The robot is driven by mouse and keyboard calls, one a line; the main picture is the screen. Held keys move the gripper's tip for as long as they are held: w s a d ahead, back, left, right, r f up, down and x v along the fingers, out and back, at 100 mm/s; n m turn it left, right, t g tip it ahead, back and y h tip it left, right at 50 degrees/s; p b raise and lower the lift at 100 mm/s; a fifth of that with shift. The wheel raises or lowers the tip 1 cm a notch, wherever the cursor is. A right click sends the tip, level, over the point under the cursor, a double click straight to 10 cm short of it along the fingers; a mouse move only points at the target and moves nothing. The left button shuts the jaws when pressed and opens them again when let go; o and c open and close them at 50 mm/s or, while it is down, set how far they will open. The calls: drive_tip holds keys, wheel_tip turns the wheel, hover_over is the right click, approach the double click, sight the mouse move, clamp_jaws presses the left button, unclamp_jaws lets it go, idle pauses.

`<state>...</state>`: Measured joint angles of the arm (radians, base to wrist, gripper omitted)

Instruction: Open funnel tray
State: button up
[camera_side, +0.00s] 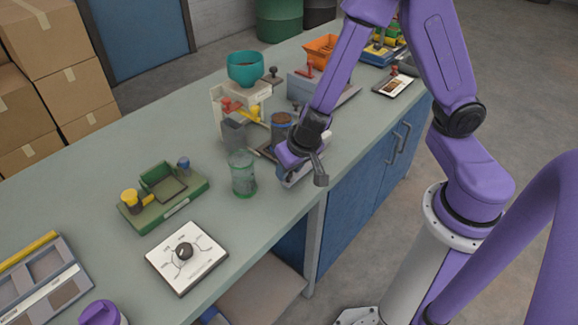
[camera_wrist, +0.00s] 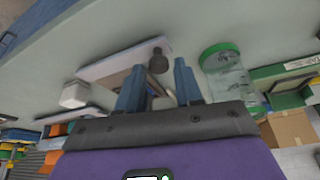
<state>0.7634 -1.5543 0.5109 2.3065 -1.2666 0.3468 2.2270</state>
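The sack filler stands mid-bench with a teal funnel (camera_side: 245,68) on a pale stand (camera_side: 222,108) with red and yellow levers (camera_side: 245,108). My gripper (camera_side: 298,165) is low at the bench's front edge, right of the filler. In the wrist view my two blue-grey fingers (camera_wrist: 157,82) are apart, with nothing clearly held between them. Just beyond them is a pale flat panel (camera_wrist: 112,63) with a dark knob (camera_wrist: 158,62). I cannot tell whether this panel is the funnel tray. My gripper hides part of the filler's front in the side view.
A green fixture (camera_side: 180,203) and white dial panel (camera_side: 187,258) lie nearer. The back-left bench is clear.

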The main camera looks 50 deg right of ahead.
drive_tip(key=shift+o, duration=0.6)
drive_tip(key=shift+r, duration=0.1)
drive_tip(key=shift+s+r, duration=0.1)
drive_tip(key=shift+r, duration=0.2)
drive_tip(key=v, duration=1.6)
drive_tip(key=shift+s+r, duration=0.2)
drive_tip(key=shift+s, duration=0.1)
drive_tip(key=s+d+f+n+g+y, duration=0.1)
drive_tip(key=s+d+n+g, duration=0.3)
drive_tip(key=s+n, duration=0.9)
drive_tip(key=shift+s+d+f+n, duration=0.4)
drive_tip(key=shift+f+n, duration=0.15)
drive_tip(key=shift+n, duration=0.55)
drive_tip(key=shift+w, duration=0.1)
